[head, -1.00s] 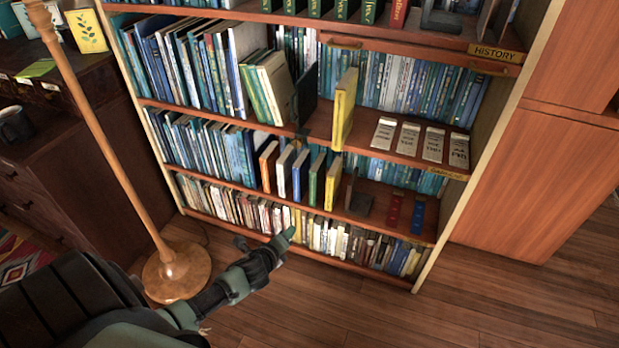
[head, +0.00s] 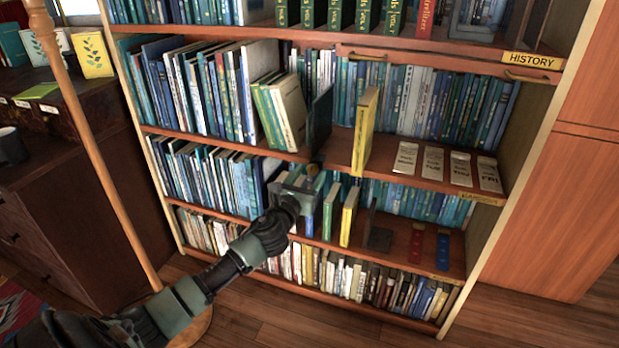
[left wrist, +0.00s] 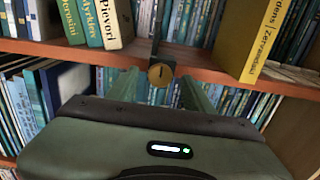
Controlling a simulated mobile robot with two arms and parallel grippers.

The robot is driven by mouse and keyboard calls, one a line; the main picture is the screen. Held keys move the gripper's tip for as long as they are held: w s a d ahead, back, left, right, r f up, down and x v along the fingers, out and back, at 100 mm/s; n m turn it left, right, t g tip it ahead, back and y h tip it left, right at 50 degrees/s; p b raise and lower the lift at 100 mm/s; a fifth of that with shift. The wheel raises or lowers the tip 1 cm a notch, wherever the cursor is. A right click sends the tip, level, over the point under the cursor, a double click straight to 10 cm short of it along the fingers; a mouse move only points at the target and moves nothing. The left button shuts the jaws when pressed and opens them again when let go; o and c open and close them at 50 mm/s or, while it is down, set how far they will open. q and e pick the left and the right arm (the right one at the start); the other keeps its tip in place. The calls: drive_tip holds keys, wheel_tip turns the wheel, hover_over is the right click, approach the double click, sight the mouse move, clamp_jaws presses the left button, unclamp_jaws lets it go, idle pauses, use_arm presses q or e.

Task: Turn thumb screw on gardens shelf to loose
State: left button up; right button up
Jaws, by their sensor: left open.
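The thumb screw (left wrist: 160,75) is a round brass knob with a dark upright mark, on a dark bracket at the front edge of the gardens shelf (head: 425,180). In the head view the screw (head: 314,169) is small, below a dark bookend plate (head: 320,118). My left gripper (head: 304,182) is just below and in front of it. In the left wrist view its two green fingers stand apart, one either side of the screw; contact cannot be told. The gripper is open and empty. My right gripper is not in view.
Cream and green books (head: 283,110) lean left of the bookend. A yellow book (head: 364,130) stands to its right, with several paper cards (head: 447,165) beyond. Several books stand on the shelf below. A floor lamp pole (head: 100,150) rises at the left.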

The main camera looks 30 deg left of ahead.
use_arm(q)
drive_tip(key=shift+w+a, duration=0.1)
drive_tip(key=shift+w, duration=0.4)
clamp_jaws()
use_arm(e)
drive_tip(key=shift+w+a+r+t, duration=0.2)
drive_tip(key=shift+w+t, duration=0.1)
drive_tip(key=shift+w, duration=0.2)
